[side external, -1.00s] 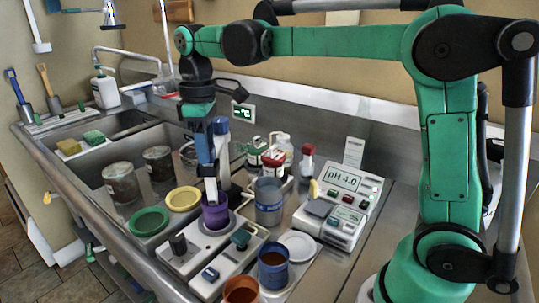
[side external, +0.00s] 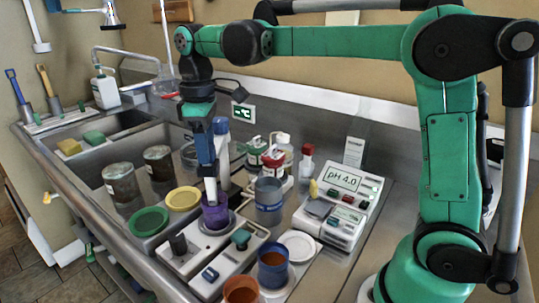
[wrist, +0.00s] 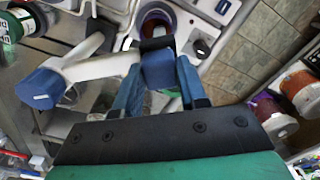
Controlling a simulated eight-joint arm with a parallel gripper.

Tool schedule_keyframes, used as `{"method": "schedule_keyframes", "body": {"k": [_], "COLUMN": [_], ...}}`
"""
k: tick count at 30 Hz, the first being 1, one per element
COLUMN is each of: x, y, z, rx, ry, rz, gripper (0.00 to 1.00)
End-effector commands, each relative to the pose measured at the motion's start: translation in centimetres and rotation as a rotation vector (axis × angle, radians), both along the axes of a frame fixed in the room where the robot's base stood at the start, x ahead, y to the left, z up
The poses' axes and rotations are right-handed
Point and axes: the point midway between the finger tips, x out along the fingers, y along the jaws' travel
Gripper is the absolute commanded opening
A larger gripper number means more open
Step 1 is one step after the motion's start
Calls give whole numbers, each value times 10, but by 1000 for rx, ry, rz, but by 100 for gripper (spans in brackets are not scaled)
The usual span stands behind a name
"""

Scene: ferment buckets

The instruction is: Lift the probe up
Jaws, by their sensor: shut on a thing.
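The probe (side external: 211,189) is a slim pale body with a blue block at its top (wrist: 158,70). It is upright, and its lower end goes down into a purple cup (side external: 215,217) on a white stirrer unit. My gripper (side external: 206,165) is shut on the blue block, one blue finger on each side in the wrist view. The probe's tip is hidden inside the cup. In the wrist view the cup (wrist: 154,22) shows just beyond the block, with dark liquid in it.
A blue-capped stand post (side external: 221,126) with a pale arm is close beside my gripper. A pH meter reading 4.0 (side external: 342,180), a grey-blue cup (side external: 268,205), a dark blue cup (side external: 272,262) and an orange cup (side external: 241,290) stand to the right. Yellow (side external: 183,199) and green (side external: 149,221) lids lie left.

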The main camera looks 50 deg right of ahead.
Motion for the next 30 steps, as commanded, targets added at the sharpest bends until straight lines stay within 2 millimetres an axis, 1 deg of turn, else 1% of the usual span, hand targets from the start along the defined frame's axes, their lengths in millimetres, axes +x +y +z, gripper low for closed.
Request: {"method": "schedule_keyframes", "body": {"k": [2, 4, 9, 13, 17, 24, 25, 28, 30], "x": [0, 1, 1, 1, 0, 0, 0, 0, 0], "y": [0, 0, 0, -1, -1, -1, -1, -1, 0], "z": [3, 10, 38, 53, 59, 60, 60, 60, 59], "rx": [-2, -2, -2, -2, -2, -2, -2, -2, -2], "ry": [-1, -1, -1, -1, -2, -2, -2, -1, -1], "rz": [-1, 0, 0, 0, 0, 0, 0, 0, 0], "gripper": [0, 0, 0, 0, 0, 0, 39, 68, 68]}}
